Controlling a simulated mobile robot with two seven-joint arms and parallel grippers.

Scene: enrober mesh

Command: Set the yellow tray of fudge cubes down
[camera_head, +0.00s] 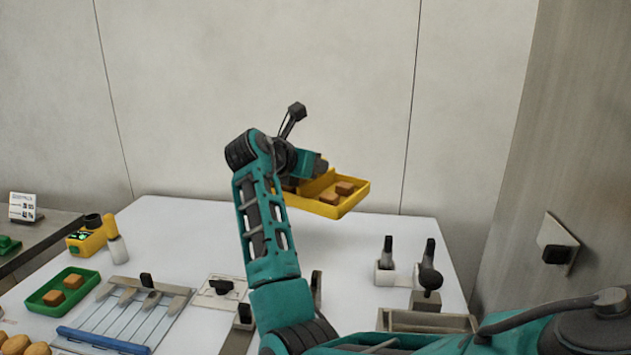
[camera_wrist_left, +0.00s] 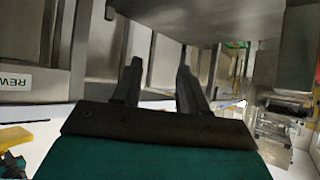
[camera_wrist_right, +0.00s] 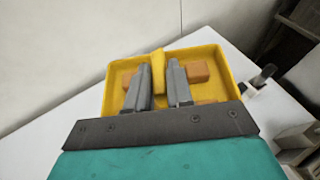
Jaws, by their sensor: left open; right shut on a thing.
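The yellow tray (camera_head: 347,204) of fudge cubes (camera_head: 345,188) is held above the far part of the white table, slightly tilted in the head view. My right gripper (camera_wrist_right: 159,84) is shut on a yellow upright part in the middle of the tray, as the right wrist view of the tray (camera_wrist_right: 216,58) shows. Fudge cubes (camera_wrist_right: 196,71) sit inside the tray on both sides of the fingers. In the head view the right gripper (camera_head: 318,168) is partly hidden by my arm. My left gripper (camera_wrist_left: 157,82) is open and empty in the left wrist view.
The white table (camera_head: 180,228) is clear at the back below the tray. A green tray (camera_head: 55,305) with brown cubes, a wire rack (camera_head: 125,315) and a yellow device (camera_head: 85,240) stand at left. Black-handled tools in holders (camera_head: 386,272) stand at right. A wall closes the back.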

